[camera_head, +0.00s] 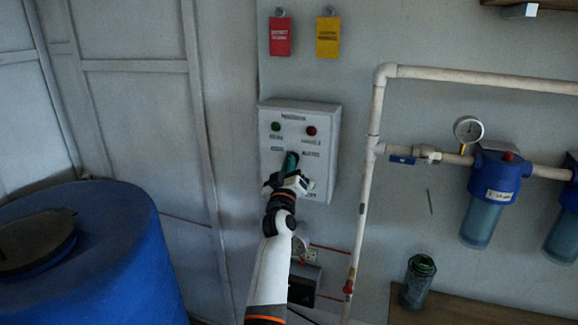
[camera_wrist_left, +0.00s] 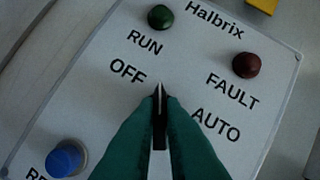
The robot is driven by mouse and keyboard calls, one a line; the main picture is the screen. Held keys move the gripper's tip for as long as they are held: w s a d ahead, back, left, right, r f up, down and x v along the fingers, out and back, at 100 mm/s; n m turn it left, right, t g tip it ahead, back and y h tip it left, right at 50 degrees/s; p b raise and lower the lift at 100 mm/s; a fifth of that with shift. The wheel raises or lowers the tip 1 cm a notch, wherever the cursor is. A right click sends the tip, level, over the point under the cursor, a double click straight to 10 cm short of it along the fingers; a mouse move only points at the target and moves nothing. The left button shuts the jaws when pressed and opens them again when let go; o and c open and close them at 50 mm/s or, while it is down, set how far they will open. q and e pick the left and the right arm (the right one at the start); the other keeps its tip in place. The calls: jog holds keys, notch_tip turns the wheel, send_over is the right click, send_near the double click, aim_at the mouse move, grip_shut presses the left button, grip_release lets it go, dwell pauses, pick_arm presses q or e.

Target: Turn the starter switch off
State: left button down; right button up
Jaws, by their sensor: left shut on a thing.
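The starter box (camera_head: 322,150) is a pale grey panel on the wall, labelled Halbrix in the left wrist view (camera_wrist_left: 225,62). My left gripper (camera_head: 291,160) is at its face, below the lamps. In the left wrist view its teal fingers (camera_wrist_left: 160,135) are shut on the black switch knob (camera_wrist_left: 160,120). The knob's white pointer line stands upright in that view, between OFF on the left and AUTO on the right, leaning towards OFF relative to the tilted panel. The fingers hide the knob's sides. My right gripper is not in view.
The panel has a green RUN lamp (camera_wrist_left: 161,17), a red FAULT lamp (camera_wrist_left: 246,65) and a blue button (camera_wrist_left: 65,158). A white pipe (camera_head: 373,180) runs right of the box, near blue filter housings (camera_head: 498,180). A blue barrel (camera_head: 130,270) stands at left.

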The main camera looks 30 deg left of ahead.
pick_arm(q)
jog(key=c, duration=1.5)
grip_release()
jog(key=p+v, duration=0.3)
jog(key=v, duration=0.9)
jog(key=shift+a, duration=0.1)
